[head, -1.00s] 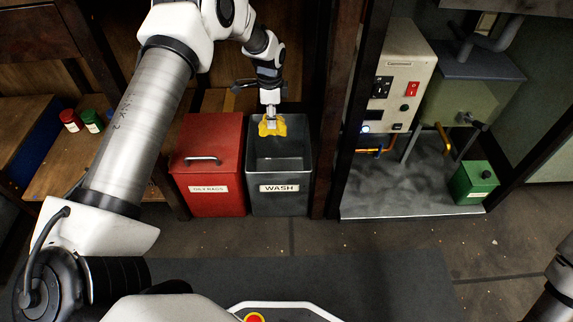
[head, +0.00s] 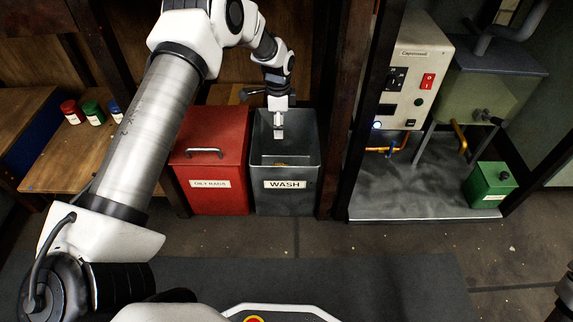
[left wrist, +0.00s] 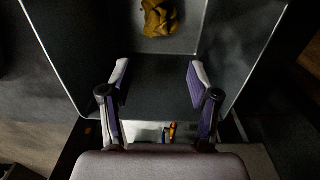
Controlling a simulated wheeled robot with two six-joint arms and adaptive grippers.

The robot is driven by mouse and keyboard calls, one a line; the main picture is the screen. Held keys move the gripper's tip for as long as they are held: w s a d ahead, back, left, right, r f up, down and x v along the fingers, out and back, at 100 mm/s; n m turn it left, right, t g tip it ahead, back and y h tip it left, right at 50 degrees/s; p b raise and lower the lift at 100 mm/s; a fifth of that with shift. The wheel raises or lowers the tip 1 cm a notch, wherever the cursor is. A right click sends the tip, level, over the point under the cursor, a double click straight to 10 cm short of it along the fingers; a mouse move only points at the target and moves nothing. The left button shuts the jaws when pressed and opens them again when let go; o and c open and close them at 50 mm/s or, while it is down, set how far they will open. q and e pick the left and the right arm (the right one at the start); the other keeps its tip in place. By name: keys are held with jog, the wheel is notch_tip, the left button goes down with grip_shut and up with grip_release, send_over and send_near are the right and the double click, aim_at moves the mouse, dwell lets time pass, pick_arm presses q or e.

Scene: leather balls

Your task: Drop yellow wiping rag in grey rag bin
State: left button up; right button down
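The grey rag bin (head: 285,197) stands open on the floor, with a label reading WASH on its front. The yellow wiping rag (left wrist: 160,17) lies crumpled inside the bin, at the bottom, in the left wrist view. Only a sliver of the rag (head: 281,164) shows in the head view, past the bin's front wall. My left gripper (head: 279,135) is above the bin's opening, pointing down. In the left wrist view its two fingers (left wrist: 156,85) are spread apart with nothing between them.
A red lidded bin (head: 212,165) labelled OILY RAGS stands directly left of the grey bin. A dark post (head: 338,130) rises close on its right. Further right are a cream machine (head: 408,75) and a green box (head: 489,184). Small jars (head: 92,113) stand on the left shelf.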

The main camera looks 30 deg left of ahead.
pick_arm(q)
notch_tip(320, 180, up, 12)
dwell(0.5)
dwell(0.3)
